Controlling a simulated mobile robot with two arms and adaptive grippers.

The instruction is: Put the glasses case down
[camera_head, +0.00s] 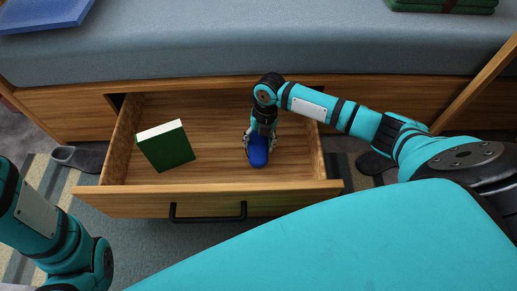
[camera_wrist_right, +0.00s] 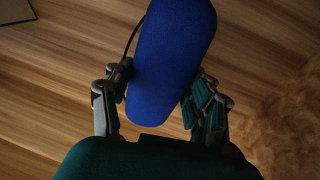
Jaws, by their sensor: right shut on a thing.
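The blue glasses case (camera_head: 258,156) is in the open wooden drawer (camera_head: 130,199), in its right half. My right gripper (camera_head: 260,140) comes down from above and is shut on the case. In the right wrist view the case (camera_wrist_right: 170,60) lies between the two fingers of the gripper (camera_wrist_right: 160,105), with the wooden drawer floor behind it. I cannot tell whether the case touches the floor. My left arm shows at the lower left of the head view, but its gripper is not visible.
A green book (camera_head: 168,148) stands in the drawer's left half. The drawer floor between book and case is clear. The drawer has a black handle (camera_head: 208,219) and sits under a grey-blue mattress (camera_head: 240,45). Slippers (camera_head: 80,158) lie on the floor to the left.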

